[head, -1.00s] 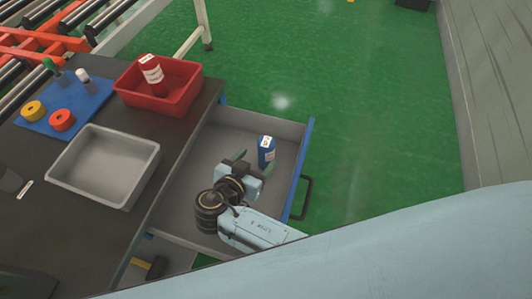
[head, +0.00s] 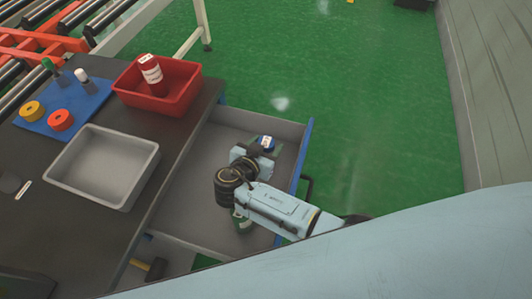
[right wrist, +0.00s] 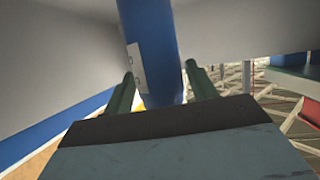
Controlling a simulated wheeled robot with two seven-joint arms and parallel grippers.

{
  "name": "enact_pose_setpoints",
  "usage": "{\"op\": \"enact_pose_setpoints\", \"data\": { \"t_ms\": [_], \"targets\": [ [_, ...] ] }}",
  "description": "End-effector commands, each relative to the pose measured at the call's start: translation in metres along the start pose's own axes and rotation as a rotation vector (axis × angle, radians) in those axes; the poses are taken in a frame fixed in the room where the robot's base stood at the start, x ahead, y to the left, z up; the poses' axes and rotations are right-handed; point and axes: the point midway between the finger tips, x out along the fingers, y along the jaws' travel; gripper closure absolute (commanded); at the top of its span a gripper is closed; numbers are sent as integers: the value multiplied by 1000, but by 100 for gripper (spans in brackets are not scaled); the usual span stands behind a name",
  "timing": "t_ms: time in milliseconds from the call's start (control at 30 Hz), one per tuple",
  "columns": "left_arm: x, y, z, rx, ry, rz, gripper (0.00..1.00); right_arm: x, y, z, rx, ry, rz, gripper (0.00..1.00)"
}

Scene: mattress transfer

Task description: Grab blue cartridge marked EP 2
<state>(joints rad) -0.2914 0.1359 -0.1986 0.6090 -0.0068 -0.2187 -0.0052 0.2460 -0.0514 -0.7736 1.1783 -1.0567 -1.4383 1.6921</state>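The blue cartridge (head: 267,143) stands in the open grey drawer, near its far right corner. In the head view only its top shows past my right gripper (head: 252,153); its mark cannot be read. In the right wrist view the blue cartridge (right wrist: 150,45) rises between the two green fingers of my right gripper (right wrist: 159,75), with a white label patch on its left side. The fingers are open, one on each side, with a small gap visible at least on the right. My left gripper is not in view.
The drawer (head: 185,210) has raised walls and a blue front edge. A green cartridge (head: 242,221) stands partly under my right arm. On the dark table are a grey tray (head: 105,200), a red bin (head: 185,105) holding a red cartridge (head: 151,72), and a blue mat (head: 90,110) with small parts.

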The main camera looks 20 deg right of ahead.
Motion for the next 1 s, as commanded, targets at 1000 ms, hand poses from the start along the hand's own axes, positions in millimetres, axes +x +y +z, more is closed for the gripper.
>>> {"op": "enact_pose_setpoints", "data": {
  "t_ms": [1000],
  "targets": [
    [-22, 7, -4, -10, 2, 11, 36, -31, 1, -74, 4, 0, -1, 86]
  ]
}}
